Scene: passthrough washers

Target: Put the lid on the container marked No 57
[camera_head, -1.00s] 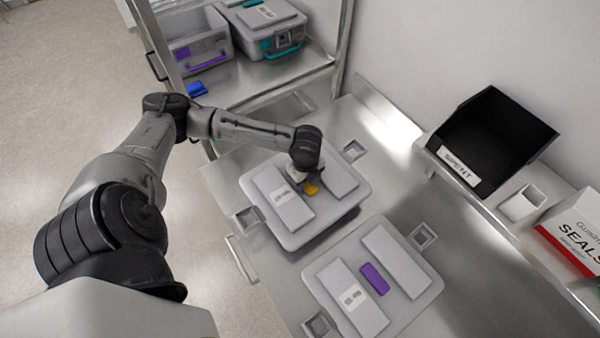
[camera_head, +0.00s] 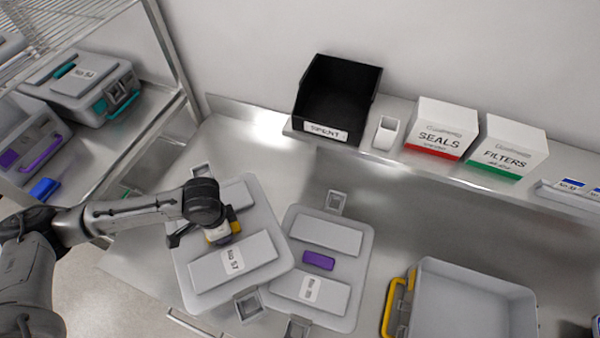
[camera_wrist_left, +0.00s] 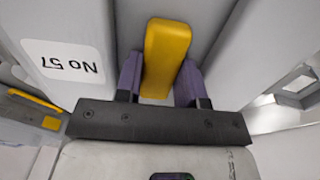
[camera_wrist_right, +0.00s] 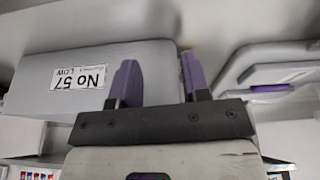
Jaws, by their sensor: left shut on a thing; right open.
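The grey lid marked No 57 (camera_head: 262,252) has a yellow handle, and my left gripper (camera_head: 222,232) is shut on that handle. In the head view the lid overlaps the left edge of a purple-handled lid and looks raised. The left wrist view shows the yellow handle (camera_wrist_left: 165,50) between my purple fingers. An open grey container with a yellow latch (camera_head: 475,300) stands at the lower right, cut off by the picture edge. The right wrist view shows a grey box labelled No 57 LOW (camera_wrist_right: 125,95). My right gripper (camera_wrist_right: 158,78) is open and empty near it, outside the head view.
The purple-handled lid (camera_head: 335,235) lies on the steel counter (camera_head: 380,200). A black SPENT bin (camera_head: 320,130), a small white holder (camera_head: 386,132), a SEALS box (camera_head: 440,128) and a FILTERS box (camera_head: 508,145) stand on the back ledge. A left rack holds a teal-latched container (camera_head: 85,95).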

